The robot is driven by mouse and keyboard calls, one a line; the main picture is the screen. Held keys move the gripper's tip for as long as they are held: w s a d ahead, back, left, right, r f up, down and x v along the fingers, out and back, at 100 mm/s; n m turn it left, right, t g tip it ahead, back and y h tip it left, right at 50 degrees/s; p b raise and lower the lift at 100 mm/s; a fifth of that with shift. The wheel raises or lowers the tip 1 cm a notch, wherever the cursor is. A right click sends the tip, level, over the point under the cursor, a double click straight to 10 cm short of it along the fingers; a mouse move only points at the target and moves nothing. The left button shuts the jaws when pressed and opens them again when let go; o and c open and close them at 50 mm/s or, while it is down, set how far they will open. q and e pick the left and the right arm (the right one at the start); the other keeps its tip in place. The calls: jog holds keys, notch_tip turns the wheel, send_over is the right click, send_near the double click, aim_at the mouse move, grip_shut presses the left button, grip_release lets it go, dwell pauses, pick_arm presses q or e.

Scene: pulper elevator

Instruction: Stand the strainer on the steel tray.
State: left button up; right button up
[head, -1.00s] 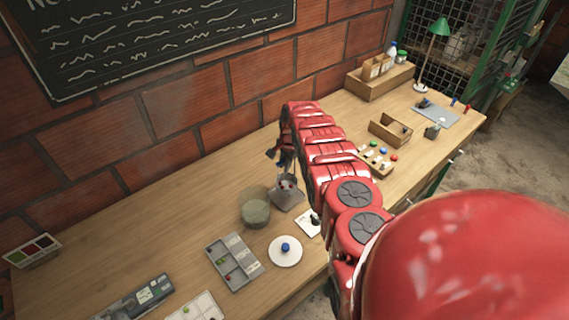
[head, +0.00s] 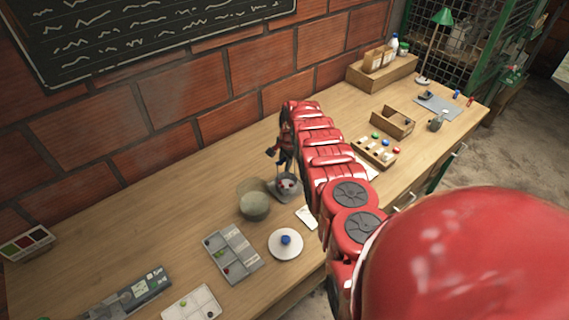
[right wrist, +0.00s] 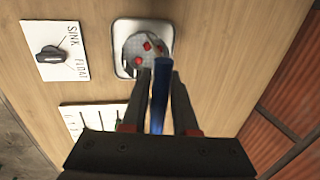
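The strainer (head: 287,183) is a round bowl with a long upright blue handle and small red pieces in it. It stands upright over the steel tray (head: 285,195). In the right wrist view the strainer (right wrist: 145,47) is inside the outline of the pale-rimmed tray (right wrist: 120,68); I cannot tell whether it touches. My right gripper (head: 285,160) is above the strainer. In the right wrist view its fingers (right wrist: 160,85) are on both sides of the blue handle; whether they press on it is unclear. My left gripper is not in view.
A cloudy glass vessel (head: 254,206) stands close left of the tray. A white dish (head: 285,254) with a blue knob and a grey compartment tray (head: 218,262) lie in front. A Sink/Float card (right wrist: 55,50) is beside the tray.

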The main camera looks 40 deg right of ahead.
jog(key=o, duration=0.3)
jog(key=shift+o, duration=0.2)
jog(key=shift+r, duration=0.1)
jog(key=shift+s+r, duration=0.25)
jog(key=shift+r, duration=0.8)
jog(key=r+b, duration=0.1)
jog(key=r, duration=0.2)
jog(key=shift+s+b, duration=0.3)
jog(key=shift+b, duration=0.1)
notch_tip(320, 180, up, 12)
jog(key=s+p, duration=0.2)
jog(key=p, duration=0.9)
jog(key=shift+s+p, duration=0.2)
jog(key=shift+p, duration=0.15)
jog(key=shift+d+f, duration=0.15)
